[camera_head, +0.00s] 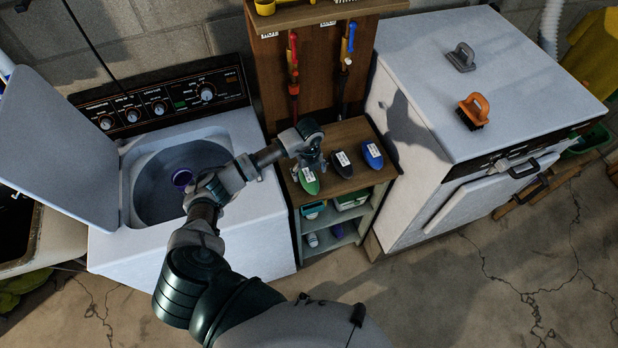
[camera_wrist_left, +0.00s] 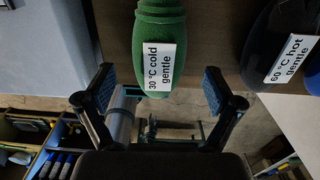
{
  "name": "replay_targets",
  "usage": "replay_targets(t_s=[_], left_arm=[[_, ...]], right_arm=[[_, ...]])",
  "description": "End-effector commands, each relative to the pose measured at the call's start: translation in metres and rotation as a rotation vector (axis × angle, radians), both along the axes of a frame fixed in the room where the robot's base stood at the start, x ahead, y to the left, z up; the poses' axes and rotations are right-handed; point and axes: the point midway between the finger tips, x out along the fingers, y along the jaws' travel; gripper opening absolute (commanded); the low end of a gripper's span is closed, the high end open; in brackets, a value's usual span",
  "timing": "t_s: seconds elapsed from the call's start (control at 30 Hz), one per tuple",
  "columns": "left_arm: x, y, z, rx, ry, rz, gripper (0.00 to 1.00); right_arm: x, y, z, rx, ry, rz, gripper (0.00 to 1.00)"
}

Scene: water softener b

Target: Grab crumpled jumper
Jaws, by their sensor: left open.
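I cannot make out a crumpled jumper for certain; a yellow cloth (camera_head: 598,55) shows at the far right edge of the head view. My left gripper (camera_head: 314,160) is over the small wooden shelf, by a green bottle (camera_head: 309,182) labelled "30 °C cold gentle". In the left wrist view the left gripper (camera_wrist_left: 157,92) is open, its two fingers spread either side of the green bottle's near end (camera_wrist_left: 160,35). I cannot tell whether they touch it. My right gripper is not in view.
An open-lidded washing machine (camera_head: 255,225) stands left, a purple ring-like thing (camera_head: 183,177) in its drum opening. A black bottle (camera_head: 342,164) and a blue bottle (camera_head: 372,154) lie on the shelf unit (camera_head: 350,133). A white machine (camera_head: 500,60) at right carries an orange-handled brush (camera_head: 474,110).

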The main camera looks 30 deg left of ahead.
Motion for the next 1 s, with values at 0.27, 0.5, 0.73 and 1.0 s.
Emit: replay_targets(t_s=[0.27, 0.5, 0.73, 1.0], left_arm=[[0.002, 0.003, -0.038, 0.0, 0.003, 0.0, 0.92], [0.002, 0.002, -0.042, 0.001, 0.002, -0.002, 0.92], [0.002, 0.003, -0.042, 0.0, 0.001, -0.001, 0.42], [0.002, 0.003, -0.042, 0.0, 0.001, -0.001, 0.21]], right_arm=[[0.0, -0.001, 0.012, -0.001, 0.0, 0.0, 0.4], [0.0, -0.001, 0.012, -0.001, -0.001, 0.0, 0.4], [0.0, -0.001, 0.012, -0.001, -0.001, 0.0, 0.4], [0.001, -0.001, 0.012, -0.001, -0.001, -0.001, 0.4]])
